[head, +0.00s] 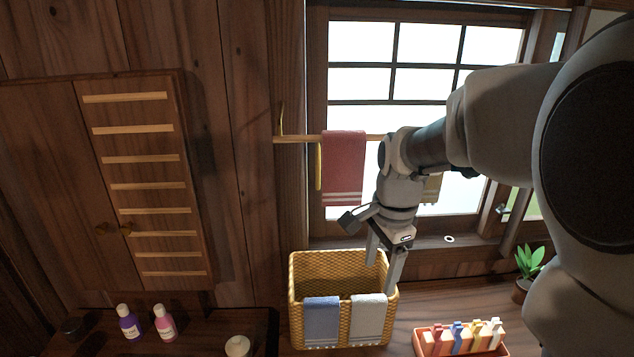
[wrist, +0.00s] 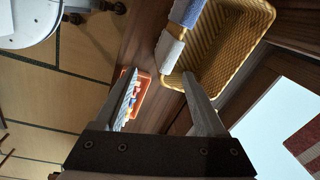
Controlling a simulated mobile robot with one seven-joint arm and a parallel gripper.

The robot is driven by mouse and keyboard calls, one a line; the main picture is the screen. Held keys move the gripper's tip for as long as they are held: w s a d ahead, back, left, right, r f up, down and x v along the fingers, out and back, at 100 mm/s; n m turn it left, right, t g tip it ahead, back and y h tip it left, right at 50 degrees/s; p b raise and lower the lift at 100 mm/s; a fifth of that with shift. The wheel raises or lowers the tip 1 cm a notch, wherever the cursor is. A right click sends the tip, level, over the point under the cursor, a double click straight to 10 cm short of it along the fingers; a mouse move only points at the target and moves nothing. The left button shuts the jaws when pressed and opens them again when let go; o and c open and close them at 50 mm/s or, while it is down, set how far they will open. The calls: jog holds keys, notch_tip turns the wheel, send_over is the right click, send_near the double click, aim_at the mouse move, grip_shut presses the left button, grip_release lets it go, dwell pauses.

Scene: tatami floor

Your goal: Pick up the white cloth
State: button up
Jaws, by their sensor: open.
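The white cloth (head: 368,318) hangs over the front rim of the wicker basket (head: 295,285), on the right, beside a blue cloth (head: 321,322). In the wrist view the white cloth (wrist: 169,52) lies just past my fingertips, nearer the right finger, with the blue cloth (wrist: 187,12) above it. My gripper (head: 381,272) is open and points down over the right part of the basket, its fingers empty. It also shows in the wrist view (wrist: 160,76). In the head view a finger comes close to the basket's right rim; I cannot tell whether they touch.
A red towel (head: 344,165) hangs on a wooden rail behind the basket, near the window. An orange tray (head: 460,343) with several small coloured items stands right of the basket, and a potted plant (head: 529,262) farther right. Two bottles (head: 128,323) (head: 165,323) stand left.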

aim_at(367, 312)
jog(key=w+f+m, duration=0.1)
jog(key=f, duration=0.1)
jog(key=w+f+m+g, duration=0.1)
jog(key=w+f+m, duration=0.1)
jog(key=shift+w+f, duration=0.1)
jog(key=shift+f, duration=0.1)
jog(key=shift+w+f, duration=0.1)
jog(key=shift+f, duration=0.25)
jog(key=shift+m, duration=0.3)
notch_tip(367, 312, down, 12)
jog(key=shift+w+r+b, duration=0.1)
jog(key=shift+w+b, duration=0.05)
jog(key=shift+b, duration=0.85)
grip_shut()
